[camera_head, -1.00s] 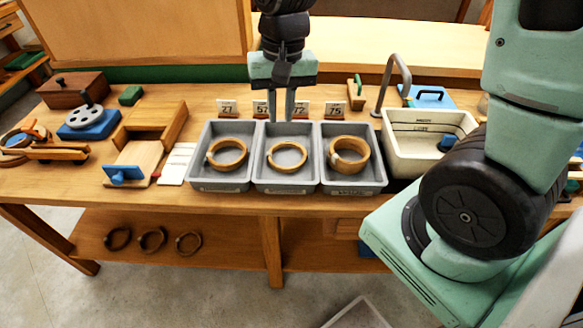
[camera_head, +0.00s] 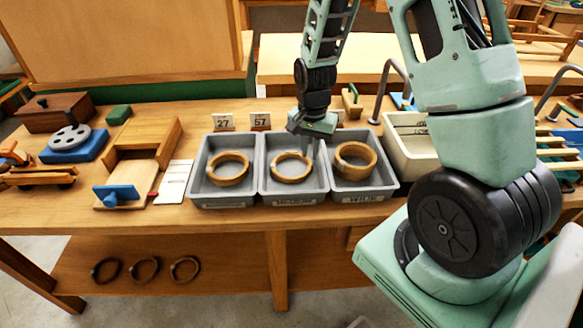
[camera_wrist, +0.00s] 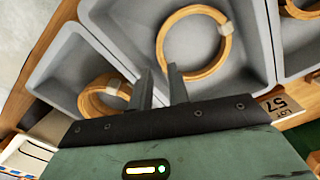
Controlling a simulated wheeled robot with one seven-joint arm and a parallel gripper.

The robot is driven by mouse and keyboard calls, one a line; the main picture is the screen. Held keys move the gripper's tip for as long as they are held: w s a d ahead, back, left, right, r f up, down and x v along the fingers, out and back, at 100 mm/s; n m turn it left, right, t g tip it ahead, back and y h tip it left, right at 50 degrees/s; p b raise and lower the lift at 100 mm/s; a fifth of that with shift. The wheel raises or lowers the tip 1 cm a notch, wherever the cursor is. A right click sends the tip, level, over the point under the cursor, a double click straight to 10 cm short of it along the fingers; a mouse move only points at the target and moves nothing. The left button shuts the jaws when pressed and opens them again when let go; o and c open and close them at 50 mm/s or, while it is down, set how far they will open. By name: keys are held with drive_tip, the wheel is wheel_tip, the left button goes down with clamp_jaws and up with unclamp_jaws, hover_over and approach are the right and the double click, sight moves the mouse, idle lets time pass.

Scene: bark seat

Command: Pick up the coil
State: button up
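Three wooden coils lie in three grey trays in the head view: a left coil (camera_head: 228,181), a middle coil (camera_head: 276,172) and a thicker right coil (camera_head: 355,174). My gripper (camera_head: 310,153) is over the right part of the middle tray (camera_head: 294,199). In the wrist view, my gripper (camera_wrist: 160,68) is open, its two fingers apart. The thick coil (camera_wrist: 92,101) shows at the left there.
Number cards (camera_head: 223,122) stand behind the trays. A white basin (camera_head: 405,150) is right of the trays, partly hidden by my arm.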

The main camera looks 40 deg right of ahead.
sight(309, 169)
drive_tip(key=shift+f, duration=2.85)
clamp_jaws()
